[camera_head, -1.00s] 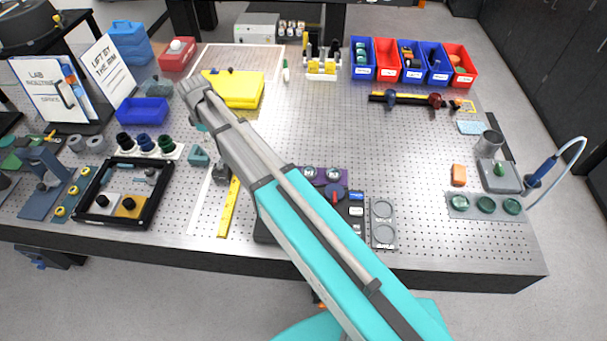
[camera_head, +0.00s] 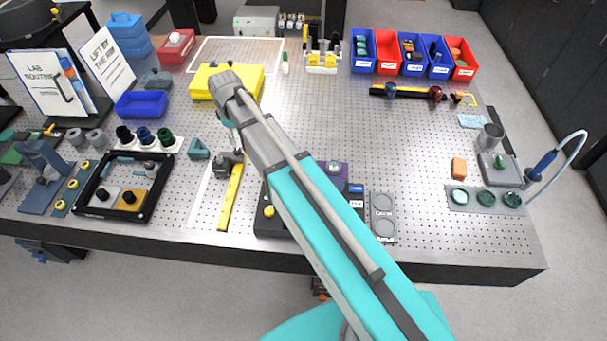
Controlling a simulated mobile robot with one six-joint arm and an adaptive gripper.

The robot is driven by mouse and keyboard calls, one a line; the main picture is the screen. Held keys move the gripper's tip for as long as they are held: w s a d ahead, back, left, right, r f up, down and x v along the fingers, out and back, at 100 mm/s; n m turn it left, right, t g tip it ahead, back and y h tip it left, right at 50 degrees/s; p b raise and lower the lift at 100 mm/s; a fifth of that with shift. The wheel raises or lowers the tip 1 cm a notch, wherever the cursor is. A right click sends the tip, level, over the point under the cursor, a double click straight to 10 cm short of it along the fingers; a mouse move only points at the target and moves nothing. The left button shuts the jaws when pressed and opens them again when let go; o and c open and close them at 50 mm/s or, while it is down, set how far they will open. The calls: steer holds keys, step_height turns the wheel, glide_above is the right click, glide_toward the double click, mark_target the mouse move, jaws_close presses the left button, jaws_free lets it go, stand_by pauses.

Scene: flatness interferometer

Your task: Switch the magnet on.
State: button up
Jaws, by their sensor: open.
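A small grey block with a dark upper part (camera_head: 228,164), which looks like a magnetic base, stands at the top end of the yellow ruler (camera_head: 230,200), left of my arm. I cannot make out its switch or its setting. My teal and grey arm crosses the middle of the bench, with its far joint in front of the yellow case (camera_head: 252,83). A bit of my wrist shows beside the forearm, above the grey block. My gripper itself is hidden behind the arm, so its distance from the block cannot be seen.
A dark box (camera_head: 268,226) with a yellow knob is partly covered by my arm. A black frame (camera_head: 146,201) and several dark-topped cylinders (camera_head: 145,136) stand left. Coloured bins (camera_head: 411,70) stand at the back right.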

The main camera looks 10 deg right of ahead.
steer(key=s+d+f+m+b, duration=0.2)
steer(key=s+d+m, duration=0.1)
steer(key=s+d, duration=0.1)
steer(key=s+d+f+m+b, duration=0.2)
steer(key=s+d+m, duration=0.1)
steer(key=d, duration=0.4)
steer(key=s+d+f+m+b, duration=0.2)
steer(key=s+d+m, duration=0.1)
steer(key=s+d, duration=0.2)
steer(key=shift+s+d+f, duration=0.3)
steer(key=shift+s+d, duration=0.05)
steer(key=shift+s, duration=0.2)
steer(key=shift+s+d+f+m+b, duration=0.15)
steer(key=shift+s+d+m+b, duration=0.15)
steer(key=shift+s+d, duration=0.25)
steer(key=shift+s+d+f+m+b, duration=0.2)
steer(key=shift+s+d, duration=0.05)
steer(key=shift+s, duration=0.15)
steer(key=shift+s+d+f+m+b, duration=0.15)
steer(key=shift+s+d+f+m, duration=0.05)
steer(key=shift+s, duration=0.15)
steer(key=shift+s+d, duration=0.25)
steer(key=shift+d, duration=0.05)
steer(key=shift+o, duration=0.2)
stand_by(0.6)
